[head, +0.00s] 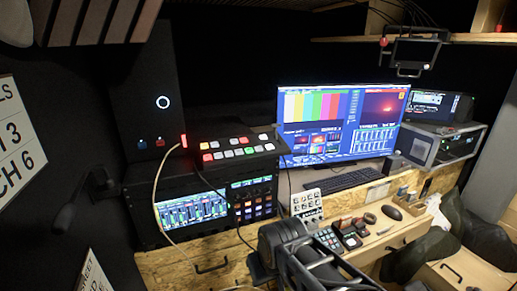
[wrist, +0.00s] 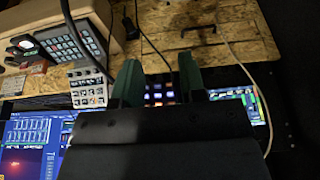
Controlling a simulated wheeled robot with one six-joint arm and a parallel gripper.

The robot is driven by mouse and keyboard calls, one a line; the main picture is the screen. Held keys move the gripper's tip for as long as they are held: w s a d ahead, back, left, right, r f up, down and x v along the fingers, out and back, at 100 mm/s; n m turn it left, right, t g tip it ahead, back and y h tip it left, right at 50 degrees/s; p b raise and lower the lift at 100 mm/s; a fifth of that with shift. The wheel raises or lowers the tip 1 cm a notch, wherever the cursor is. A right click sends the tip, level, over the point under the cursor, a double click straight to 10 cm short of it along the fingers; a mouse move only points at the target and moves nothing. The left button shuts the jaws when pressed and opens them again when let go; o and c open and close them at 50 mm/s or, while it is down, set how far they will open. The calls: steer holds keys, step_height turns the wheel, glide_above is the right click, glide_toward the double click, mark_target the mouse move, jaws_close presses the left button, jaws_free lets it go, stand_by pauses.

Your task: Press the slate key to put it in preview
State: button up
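My gripper (wrist: 159,65) shows in the wrist view with its two dark green fingers apart and nothing between them. Beyond the gap is a panel of small lit keys (wrist: 160,92), partly hidden by the gripper body. In the head view, a black key panel with several orange, red and blue lit keys (head: 252,202) stands in the rack. Above it, a sloped switcher (head: 237,149) carries red, white and green keys. No key label is readable, so I cannot tell which is the slate key. My dark arm (head: 300,250) rises at the bottom centre.
A white keypad (head: 306,206) stands right of the rack, also in the wrist view (wrist: 88,88). A pale cable (head: 156,190) hangs across the rack's left side. A large monitor (head: 340,122) stands behind.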

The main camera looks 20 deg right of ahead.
jaws_close()
steer(key=shift+r, duration=0.1)
stand_by(1.4)
